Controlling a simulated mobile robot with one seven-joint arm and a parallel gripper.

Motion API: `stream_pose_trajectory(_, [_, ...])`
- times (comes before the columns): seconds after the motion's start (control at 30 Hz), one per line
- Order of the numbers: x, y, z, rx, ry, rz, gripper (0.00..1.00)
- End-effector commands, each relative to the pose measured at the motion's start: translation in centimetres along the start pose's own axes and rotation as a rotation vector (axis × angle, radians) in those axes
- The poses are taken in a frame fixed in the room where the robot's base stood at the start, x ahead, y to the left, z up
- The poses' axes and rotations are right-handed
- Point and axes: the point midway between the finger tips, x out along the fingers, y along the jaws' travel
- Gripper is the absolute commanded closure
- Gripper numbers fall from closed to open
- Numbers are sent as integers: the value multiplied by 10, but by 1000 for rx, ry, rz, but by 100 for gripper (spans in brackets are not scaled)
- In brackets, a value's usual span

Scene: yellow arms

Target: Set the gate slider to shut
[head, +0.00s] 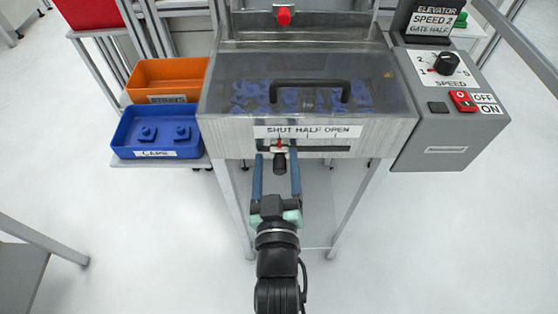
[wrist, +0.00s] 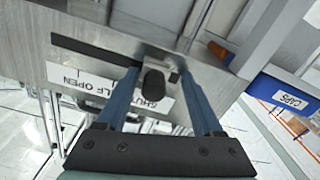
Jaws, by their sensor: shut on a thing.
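The gate slider's dark knob (head: 279,164) with a red pointer sits in a slot on the front of the metal hopper (head: 225,140). The pointer is at the left part of the slot, beneath the word SHUT on the scale label (head: 307,132). My gripper (head: 277,158) is shut on the knob, with one blue finger on either side. The knob (wrist: 153,84) also shows between the fingers in the wrist view, where part of the label is hidden by a finger. The display (head: 432,24) reads SPEED 2, GATE HALF.
Right of the hopper is a control box (head: 435,110) with a speed dial (head: 447,63) and a red OFF/ON switch (head: 463,101). An orange bin (head: 168,77) and a blue CAPS bin (head: 157,130) stand at left. The hopper holds blue parts under a clear, handled lid.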

Motion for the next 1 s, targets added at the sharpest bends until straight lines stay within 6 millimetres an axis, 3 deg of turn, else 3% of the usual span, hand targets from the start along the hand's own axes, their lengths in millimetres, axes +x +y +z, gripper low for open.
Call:
stream_pose_trajectory(0.57, [-8,1,0,1,0,2,39])
stream_pose_trajectory(1.0, [-82,1,0,0,-3,2,39])
